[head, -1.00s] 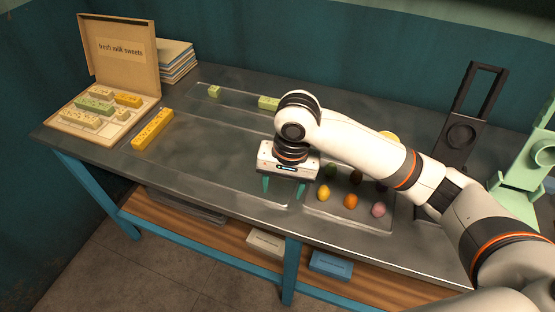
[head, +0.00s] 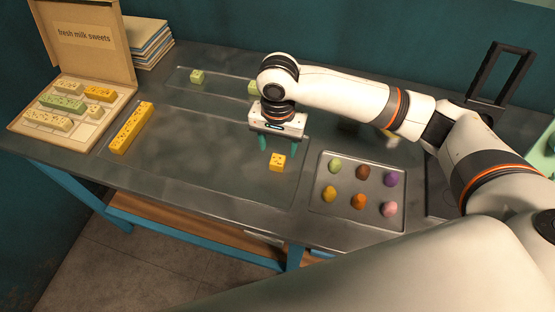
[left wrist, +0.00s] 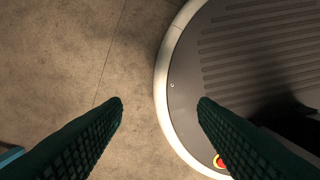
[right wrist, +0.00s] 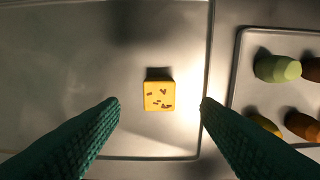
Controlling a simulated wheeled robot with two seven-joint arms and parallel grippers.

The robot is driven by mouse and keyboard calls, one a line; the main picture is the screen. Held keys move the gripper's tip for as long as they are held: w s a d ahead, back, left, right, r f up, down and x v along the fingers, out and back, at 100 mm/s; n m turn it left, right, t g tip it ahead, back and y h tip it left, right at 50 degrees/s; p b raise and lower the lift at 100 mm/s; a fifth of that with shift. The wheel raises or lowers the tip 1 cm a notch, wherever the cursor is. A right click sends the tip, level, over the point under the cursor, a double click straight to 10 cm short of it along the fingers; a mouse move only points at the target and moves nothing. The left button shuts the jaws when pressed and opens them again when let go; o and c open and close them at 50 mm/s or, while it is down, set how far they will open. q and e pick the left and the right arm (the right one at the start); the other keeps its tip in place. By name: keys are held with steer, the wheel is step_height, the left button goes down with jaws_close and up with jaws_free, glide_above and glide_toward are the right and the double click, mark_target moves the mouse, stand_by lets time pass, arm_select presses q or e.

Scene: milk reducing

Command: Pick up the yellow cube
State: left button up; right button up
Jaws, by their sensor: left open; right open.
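The yellow cube (head: 277,162) has small brown flecks on it and sits on the clear mat on the table. In the right wrist view the cube (right wrist: 159,96) lies between the lines of my two fingers, a little beyond their tips. My right gripper (head: 278,145) is open and empty, above and just behind the cube in the head view; it also shows in the right wrist view (right wrist: 159,103). My left gripper (left wrist: 160,103) is open and empty over the floor and my round base. It does not show in the head view.
A tray (head: 315,205) with several coloured sweets stands right of the cube. A long yellow bar (head: 131,127) lies at left, beside an open sweets box (head: 128,88). Green cubes (head: 197,77) lie at the back. The mat between bar and cube is clear.

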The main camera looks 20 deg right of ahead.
mark_target(278, 160)
steer(key=shift+w+f, duration=0.1)
steer(key=shift+f, duration=0.55)
step_height(278, 160, down, 4)
steer(key=shift+r+p, duration=0.2)
steer(key=shift+p, duration=0.15)
steer(key=shift+f, duration=0.45)
arm_select(q)
steer(key=shift+w+d+r, duration=0.1)
steer(key=shift+w+r, duration=0.1)
steer(key=shift+w, duration=0.3)
steer(key=shift+w+r, duration=0.2)
steer(key=shift+w, duration=0.3)
arm_select(e)
steer(key=c, duration=1.1)
